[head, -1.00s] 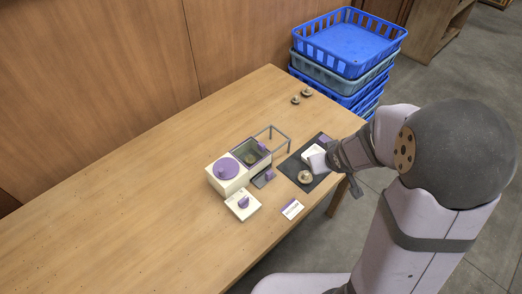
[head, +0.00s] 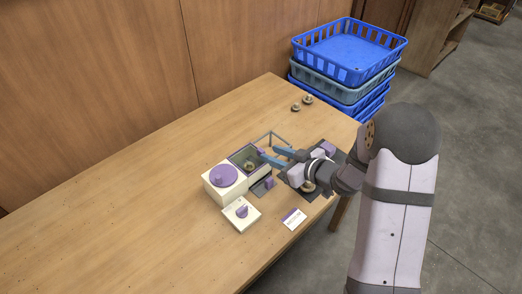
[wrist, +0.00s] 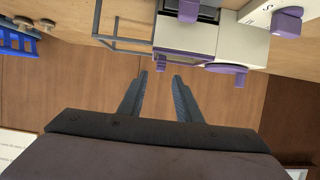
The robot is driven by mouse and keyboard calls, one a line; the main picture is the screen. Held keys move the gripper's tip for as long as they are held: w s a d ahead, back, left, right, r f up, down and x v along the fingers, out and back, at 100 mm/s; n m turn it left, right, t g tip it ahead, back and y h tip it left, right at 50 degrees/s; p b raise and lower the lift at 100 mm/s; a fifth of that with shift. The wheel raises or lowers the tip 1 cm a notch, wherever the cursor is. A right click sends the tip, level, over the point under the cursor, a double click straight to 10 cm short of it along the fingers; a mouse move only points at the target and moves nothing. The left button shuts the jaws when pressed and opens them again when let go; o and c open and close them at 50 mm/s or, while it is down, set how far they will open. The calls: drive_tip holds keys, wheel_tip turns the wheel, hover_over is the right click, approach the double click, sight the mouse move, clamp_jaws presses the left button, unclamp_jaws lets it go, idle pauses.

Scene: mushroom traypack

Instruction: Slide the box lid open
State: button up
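The cream box (head: 226,194) stands mid-table with a round purple disc (head: 223,175) on its left part. Its right part has a dark top (head: 243,153) through which a mushroom shows; I cannot tell whether a clear lid covers it. A small purple tab (head: 261,152) stands at that part's right edge; a purple tab also shows in the wrist view (wrist: 161,65). My gripper (head: 269,154) is open and empty, its blue fingers pointing at the tab. In the wrist view my fingertips (wrist: 160,77) lie either side of the tab's line, apparently just short of it.
A grey wire frame (head: 285,136) stands beside the box. A white block with a purple knob (head: 241,214) and a card (head: 294,219) lie in front. A dark mat (head: 320,196) lies under my arm. Mushrooms (head: 307,100) lie at the back right. The left table is clear.

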sight(262, 150)
drive_tip(key=shift+p+x, duration=0.55)
drive_tip(key=shift+x, duration=2.75)
clamp_jaws()
